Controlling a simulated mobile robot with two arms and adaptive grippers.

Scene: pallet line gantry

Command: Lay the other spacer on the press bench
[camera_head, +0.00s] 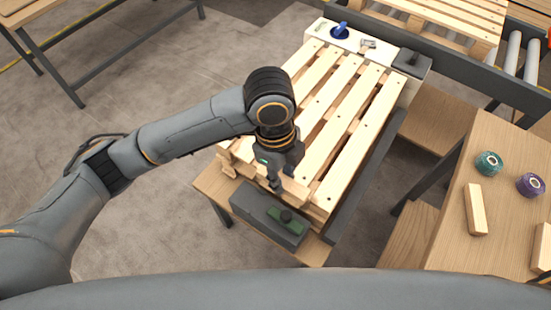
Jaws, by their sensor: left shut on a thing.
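My left gripper (274,186) points down over the near end of a slatted wooden pallet (338,98). It is shut on a pale wooden block (293,191), which looks like a spacer; the fingers hide part of it, and I cannot tell whether it touches the pallet. The pallet lies on a wooden bench (213,187) with a grey block fixture (262,212) at its near end, just below the gripper. Another pale wooden block (475,209) lies on the right table (450,245). My right gripper is out of view.
A green roll (488,163) and a purple roll (530,185) sit on the right table, with another wooden piece (542,249) at the picture's edge. A dark fixture (411,63) stands at the pallet's far end. A roller conveyor (514,50) is at the back right.

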